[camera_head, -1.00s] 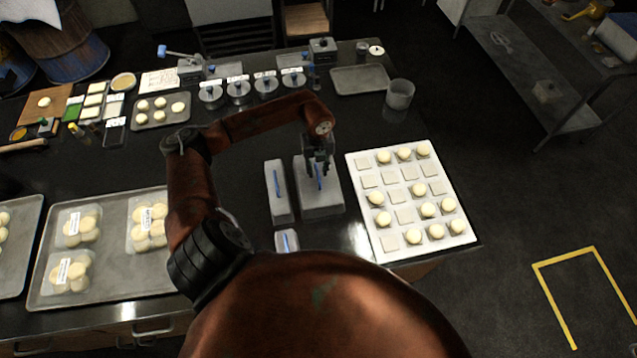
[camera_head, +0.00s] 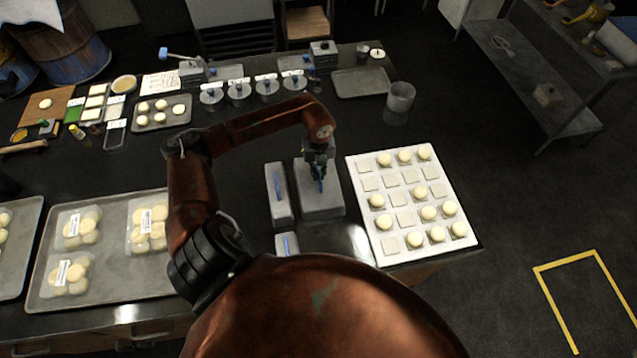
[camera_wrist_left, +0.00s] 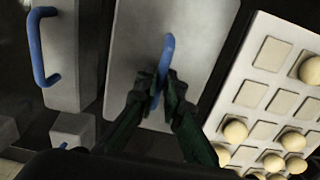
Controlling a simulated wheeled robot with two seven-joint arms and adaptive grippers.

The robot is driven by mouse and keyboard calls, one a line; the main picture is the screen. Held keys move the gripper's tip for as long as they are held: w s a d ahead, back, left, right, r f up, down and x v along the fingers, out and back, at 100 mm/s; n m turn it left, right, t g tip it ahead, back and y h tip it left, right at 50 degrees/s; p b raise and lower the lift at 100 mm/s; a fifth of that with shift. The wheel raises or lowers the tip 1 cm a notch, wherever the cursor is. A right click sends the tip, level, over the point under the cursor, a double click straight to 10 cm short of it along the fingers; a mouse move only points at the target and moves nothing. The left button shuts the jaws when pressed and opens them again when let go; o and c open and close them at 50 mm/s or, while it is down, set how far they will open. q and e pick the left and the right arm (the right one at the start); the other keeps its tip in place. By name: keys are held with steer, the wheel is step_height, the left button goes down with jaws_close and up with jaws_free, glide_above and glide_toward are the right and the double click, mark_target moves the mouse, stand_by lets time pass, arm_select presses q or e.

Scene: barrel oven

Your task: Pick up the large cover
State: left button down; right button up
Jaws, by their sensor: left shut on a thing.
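The large cover (camera_head: 321,204) is a grey box-like lid with a blue handle on top. It stands on the dark table, left of the white board, and also shows in the left wrist view (camera_wrist_left: 190,25). My left gripper (camera_head: 318,174) is above it, with its fingers shut on the blue handle; the left wrist view shows the fingertips (camera_wrist_left: 160,92) on either side of the handle. The cover appears to rest on the table. My right gripper is not in view.
A narrower cover (camera_head: 278,208) with a blue handle stands close on the left, and a small one (camera_head: 286,244) is nearer. A white board (camera_head: 408,244) with dough balls lies close on the right. A clear cup (camera_head: 400,96) and an empty tray (camera_head: 361,82) are behind.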

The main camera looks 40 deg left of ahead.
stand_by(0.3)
arm_select(q)
steer(key=shift+r+p, duration=1.85)
steer(key=shift+r, duration=1.15)
step_height(320, 180, up, 6)
steer(key=p, duration=0.3)
